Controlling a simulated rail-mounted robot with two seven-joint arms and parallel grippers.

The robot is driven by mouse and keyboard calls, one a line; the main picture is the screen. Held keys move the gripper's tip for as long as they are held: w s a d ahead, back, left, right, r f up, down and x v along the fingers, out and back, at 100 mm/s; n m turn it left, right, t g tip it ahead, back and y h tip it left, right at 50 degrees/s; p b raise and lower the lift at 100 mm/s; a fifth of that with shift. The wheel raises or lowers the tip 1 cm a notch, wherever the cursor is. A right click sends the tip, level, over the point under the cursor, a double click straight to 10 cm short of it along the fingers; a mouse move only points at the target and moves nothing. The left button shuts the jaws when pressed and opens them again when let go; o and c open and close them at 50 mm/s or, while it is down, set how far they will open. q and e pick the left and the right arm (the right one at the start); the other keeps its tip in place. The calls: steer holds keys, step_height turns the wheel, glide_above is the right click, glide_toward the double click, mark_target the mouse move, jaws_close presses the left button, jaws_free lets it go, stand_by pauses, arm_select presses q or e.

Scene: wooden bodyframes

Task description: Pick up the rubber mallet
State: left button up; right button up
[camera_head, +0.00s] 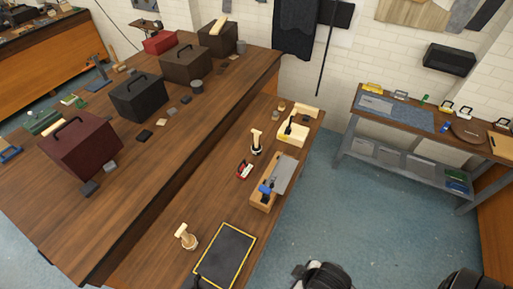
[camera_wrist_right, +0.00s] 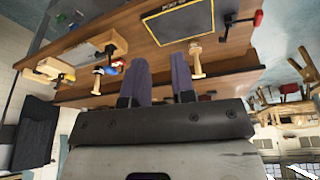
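No object is clearly recognisable as the rubber mallet. One candidate is an upright tool with a pale wooden top and dark parts (camera_head: 257,142) on the lower bench. A second is a pale wooden tool with a T-shaped top (camera_head: 185,237) beside the yellow-edged dark mat (camera_head: 226,257). In the right wrist view a pale wooden tool (camera_wrist_right: 196,60) stands beyond the fingers, near the mat (camera_wrist_right: 178,22). My right gripper (camera_wrist_right: 161,72) is open, with a gap between its two dark fingers and nothing held. I do not see my left gripper.
The lower bench also holds a wooden block with a blue part (camera_head: 266,190), a small red item (camera_head: 244,170) and a yellowish block (camera_head: 293,132). Toolboxes (camera_head: 138,97) stand on the larger bench. Blue floor (camera_head: 335,210) is clear toward the side table (camera_head: 410,162).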

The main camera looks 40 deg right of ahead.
steer(key=o, duration=0.6)
steer(key=shift+w, duration=0.1)
